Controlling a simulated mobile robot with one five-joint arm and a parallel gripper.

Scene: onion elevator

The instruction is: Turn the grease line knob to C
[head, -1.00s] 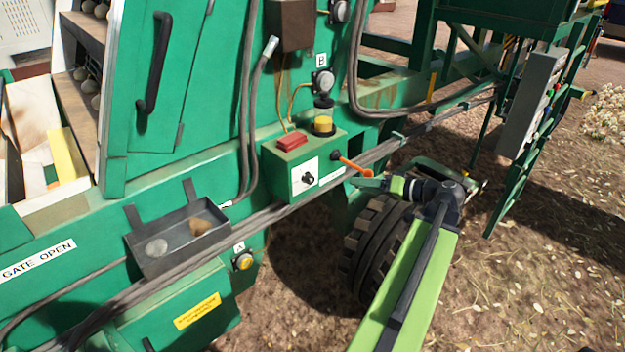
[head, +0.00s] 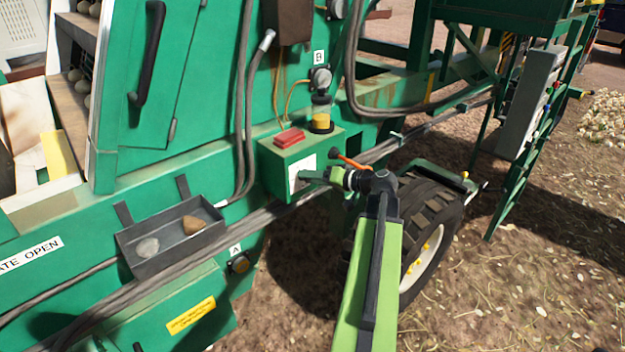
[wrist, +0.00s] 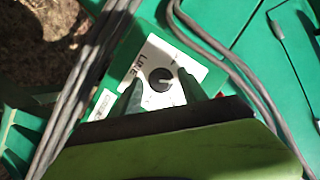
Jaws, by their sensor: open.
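The grease line knob (wrist: 160,79) is a round black knob with a pale pointer mark, on a white plate (wrist: 173,60) in the wrist view. The pointer aims up and to the right in that view; the letters around it are too small to read. My gripper (wrist: 158,88) is open, its two green fingers on either side of the knob's near edge. I cannot tell whether they touch it. In the head view my gripper (head: 312,175) is at the front of the green box (head: 277,165) and hides the knob.
An orange lever (head: 352,162) sticks out just right of the box. A red block (head: 289,138) and a yellow grease cup (head: 321,115) are on top. Grey hoses (wrist: 240,70) run beside the plate. A metal tray (head: 170,240) hangs at left, and a wheel (head: 425,225) stands at right.

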